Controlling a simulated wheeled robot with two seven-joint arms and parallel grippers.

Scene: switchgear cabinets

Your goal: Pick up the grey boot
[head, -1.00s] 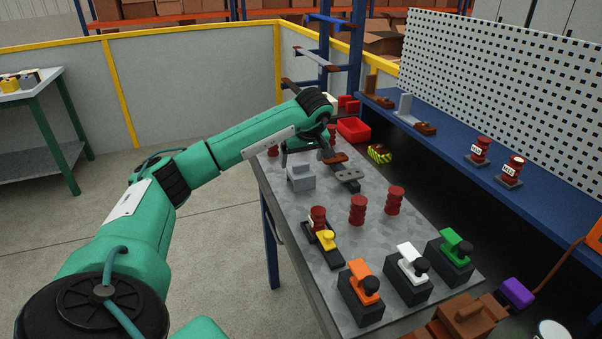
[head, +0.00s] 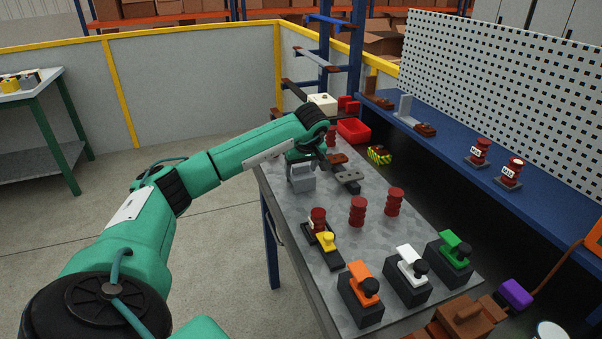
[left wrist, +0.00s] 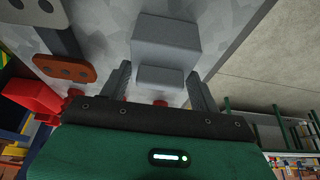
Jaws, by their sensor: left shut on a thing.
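The grey boot (head: 302,182) is a light grey stepped block at the far left part of the metal-topped table. My left gripper (head: 303,162) is above it, pointing down, and is shut on its narrower upper part. In the left wrist view the boot's wider part (left wrist: 166,36) shows beyond the fingers. Its smaller block lies between the two dark fingers of the left gripper (left wrist: 160,76). I cannot tell whether the boot touches the table. My right gripper is not in view.
A dark grey plate with holes (head: 347,177) lies close right of the boot. Red insulators (head: 357,211) stand nearer. A red bin (head: 353,130) and a white box (head: 322,103) are behind. Orange, white and green handled blocks (head: 366,285) fill the near end.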

